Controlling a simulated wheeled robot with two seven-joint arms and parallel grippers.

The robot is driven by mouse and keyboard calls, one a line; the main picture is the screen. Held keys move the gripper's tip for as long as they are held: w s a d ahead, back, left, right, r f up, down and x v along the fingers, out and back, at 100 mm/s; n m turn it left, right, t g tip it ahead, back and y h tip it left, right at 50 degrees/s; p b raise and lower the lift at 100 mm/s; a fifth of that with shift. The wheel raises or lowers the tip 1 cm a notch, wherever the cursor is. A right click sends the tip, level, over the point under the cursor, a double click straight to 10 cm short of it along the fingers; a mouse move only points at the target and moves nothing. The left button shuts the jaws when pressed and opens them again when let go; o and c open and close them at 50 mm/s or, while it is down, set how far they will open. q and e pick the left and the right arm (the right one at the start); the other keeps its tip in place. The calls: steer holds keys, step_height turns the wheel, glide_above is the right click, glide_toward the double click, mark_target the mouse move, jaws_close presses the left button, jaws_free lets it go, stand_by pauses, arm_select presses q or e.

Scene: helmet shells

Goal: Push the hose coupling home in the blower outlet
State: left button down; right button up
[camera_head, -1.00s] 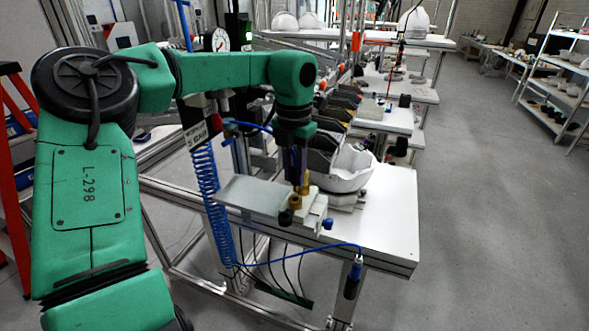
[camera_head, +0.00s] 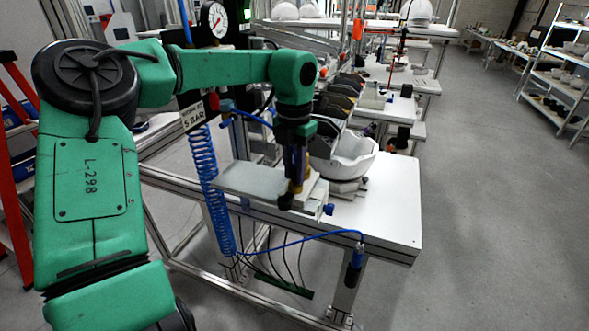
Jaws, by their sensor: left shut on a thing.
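My left gripper (camera_head: 294,176) is shut on a small brass-coloured piece that I take to be the hose coupling (camera_head: 297,187); the fingers hide most of it. It is held low over the near edge of the white bench, at a pale grey fixture block (camera_head: 313,194). A small dark round fitting (camera_head: 285,202) shows at the front of the block, just below the fingers. I cannot tell which part is the blower outlet, or how deep the coupling sits. My right gripper is not in view.
A white helmet shell (camera_head: 345,158) sits on a stand behind the fixture. A grey plate (camera_head: 248,183) lies left of it. A blue coiled hose (camera_head: 206,175) hangs at the left, and its line runs to a blue fitting (camera_head: 357,255). The bench's right side (camera_head: 385,205) is clear.

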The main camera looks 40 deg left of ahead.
mark_target(294, 166)
arm_select(q)
steer(key=c, duration=0.6)
jaws_free()
step_height(294, 166, up, 5)
steer(key=shift+a+f+b, duration=0.1)
steer(key=shift+b, duration=0.65)
step_height(294, 166, up, 10)
steer(key=shift+f, duration=0.2)
